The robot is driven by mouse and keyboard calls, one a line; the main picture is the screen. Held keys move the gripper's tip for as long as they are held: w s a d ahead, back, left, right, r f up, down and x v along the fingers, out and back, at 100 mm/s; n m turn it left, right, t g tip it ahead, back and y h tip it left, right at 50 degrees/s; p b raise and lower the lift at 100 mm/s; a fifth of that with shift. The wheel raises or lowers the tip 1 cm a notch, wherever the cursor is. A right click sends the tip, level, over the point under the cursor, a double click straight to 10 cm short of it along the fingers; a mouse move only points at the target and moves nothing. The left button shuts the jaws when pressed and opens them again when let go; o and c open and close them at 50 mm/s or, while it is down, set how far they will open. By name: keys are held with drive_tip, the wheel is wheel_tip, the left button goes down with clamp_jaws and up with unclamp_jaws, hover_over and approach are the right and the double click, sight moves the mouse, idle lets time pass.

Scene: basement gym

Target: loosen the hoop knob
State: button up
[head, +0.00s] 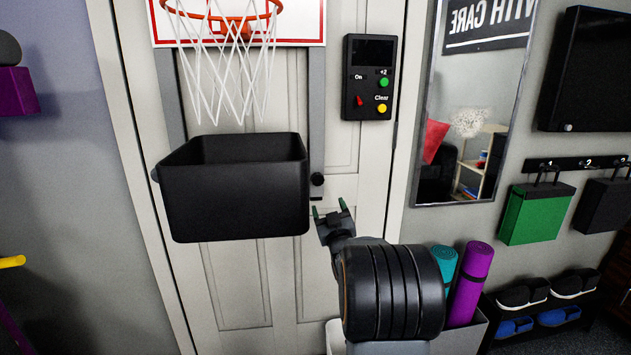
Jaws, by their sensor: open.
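The basketball hoop (222,17) is at the top, with an orange rim, a white net and a white backboard in front of a white door. A small round black knob (317,180) sits on the grey right-hand rail below the backboard, just right of a black bin. I take it for the hoop knob. My gripper (328,207) is just below the knob, a little to its right in the picture. Its green-tipped fingers are apart with nothing between them. I see no contact with the knob.
The black bin (235,198) hangs close left of my gripper. A black control box (369,77) with coloured buttons is above right. A mirror (472,110), rolled mats (470,283) and a shoe rack (540,308) are to the right. The door between gripper and mirror is clear.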

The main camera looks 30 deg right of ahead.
sight(318, 180)
drive_tip(key=x, duration=1.1)
drive_tip(key=shift+w+a+r, duration=0.1)
drive_tip(key=shift+w, duration=0.3)
drive_tip(key=c, duration=0.9)
